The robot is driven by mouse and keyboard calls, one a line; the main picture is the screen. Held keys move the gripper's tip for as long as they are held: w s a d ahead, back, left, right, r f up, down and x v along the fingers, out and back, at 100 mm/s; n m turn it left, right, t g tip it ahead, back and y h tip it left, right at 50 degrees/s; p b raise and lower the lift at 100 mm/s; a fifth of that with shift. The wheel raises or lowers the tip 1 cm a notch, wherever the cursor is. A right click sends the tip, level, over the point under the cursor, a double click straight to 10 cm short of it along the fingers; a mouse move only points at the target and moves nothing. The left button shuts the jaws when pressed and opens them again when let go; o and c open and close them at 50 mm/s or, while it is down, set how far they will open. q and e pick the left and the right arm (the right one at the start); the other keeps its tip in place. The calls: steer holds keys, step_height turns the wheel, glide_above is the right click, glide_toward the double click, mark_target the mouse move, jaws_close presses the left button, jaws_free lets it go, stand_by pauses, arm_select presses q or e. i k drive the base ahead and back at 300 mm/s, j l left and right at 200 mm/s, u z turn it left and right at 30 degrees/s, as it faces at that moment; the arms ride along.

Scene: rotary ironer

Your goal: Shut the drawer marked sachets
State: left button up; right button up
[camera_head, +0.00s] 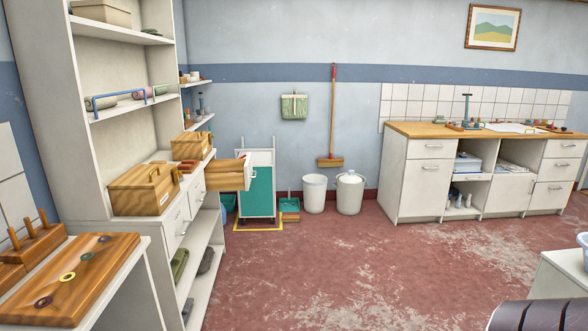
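One drawer (233,175) stands pulled out from the white shelf unit (95,180) on the left. Its sides look wooden and its front is pale. Small things seem to stick up at its far end, too small to tell. Other drawers in the same unit, one at the near end (176,228) and one beside it (197,193), look shut. No marking is readable on any of them, so I cannot tell which is marked sachets. Neither of my grippers is in view.
A wooden toolbox (145,190) and a smaller wooden box (191,146) stand on the unit's counter. A teal-fronted trolley (258,190) and two white bins (315,195) stand behind. The red floor (330,265) is mostly clear.

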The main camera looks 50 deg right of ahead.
mark_target(218, 178)
steer(key=i+l+z, duration=0.2)
steer(key=l+z, duration=0.2)
steer(key=i+l+z, duration=0.7)
steer(key=i+l, duration=0.2)
steer(key=i, duration=0.25)
steer(key=i+l, duration=0.3)
steer(key=i, duration=0.25)
steer(key=i+l+u, duration=0.2)
steer(key=i, duration=0.25)
steer(key=i+l+u, duration=0.1)
steer(key=i+u, duration=0.15)
steer(key=i, duration=0.25)
steer(key=i+l+u, duration=0.2)
steer(key=i, duration=0.25)
